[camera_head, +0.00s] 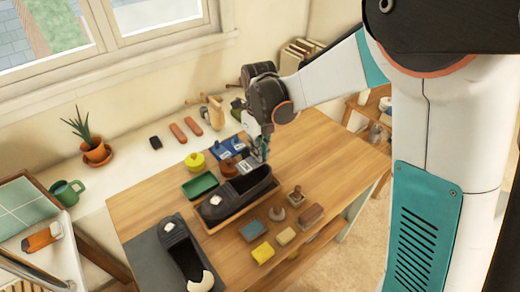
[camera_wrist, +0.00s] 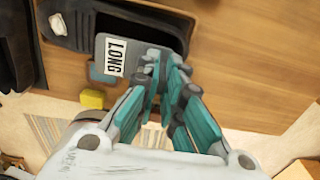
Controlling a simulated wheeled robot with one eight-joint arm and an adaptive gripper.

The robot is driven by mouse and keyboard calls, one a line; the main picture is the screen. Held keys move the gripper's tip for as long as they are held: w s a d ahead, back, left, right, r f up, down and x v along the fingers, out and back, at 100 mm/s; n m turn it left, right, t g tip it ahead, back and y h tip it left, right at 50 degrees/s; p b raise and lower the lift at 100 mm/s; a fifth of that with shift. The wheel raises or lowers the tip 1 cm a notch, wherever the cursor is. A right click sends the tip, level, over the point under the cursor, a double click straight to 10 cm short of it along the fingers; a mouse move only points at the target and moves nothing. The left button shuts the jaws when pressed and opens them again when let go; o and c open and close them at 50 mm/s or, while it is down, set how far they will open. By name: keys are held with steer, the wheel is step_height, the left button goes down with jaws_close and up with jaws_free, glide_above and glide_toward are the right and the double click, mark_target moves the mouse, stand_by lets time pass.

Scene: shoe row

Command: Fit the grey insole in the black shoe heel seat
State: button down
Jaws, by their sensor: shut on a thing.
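My gripper (camera_head: 262,152) is shut on the grey insole (camera_wrist: 128,42), which bears a white label reading LONG. In the wrist view my fingertips (camera_wrist: 158,62) pinch the insole's edge. The insole overlaps the opening of a black shoe (camera_wrist: 62,38); I cannot tell whether it touches the shoe. In the head view this black shoe (camera_head: 218,212) lies on a wooden tray, with a white tag on its toe side, and my gripper is above its far end. The heel seat is partly hidden by the insole and gripper.
A second dark shoe (camera_head: 184,252) lies on a dark mat at the table's left. A green tray (camera_head: 200,186), a yellow knob (camera_head: 195,162) and blue items stand behind. Coloured blocks (camera_head: 263,253) lie in front. The table's right side is clear.

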steer(key=shift+f, duration=0.1)
steer(key=shift+f+b, duration=2.1)
steer(key=shift+f, duration=0.7)
steer(key=shift+f+b, duration=0.65)
steer(key=shift+f, duration=0.25)
steer(key=c, duration=1.7)
jaws_free()
steer(key=shift+o, duration=0.2)
step_height(320, 180, up, 12)
steer(key=shift+r, duration=0.1)
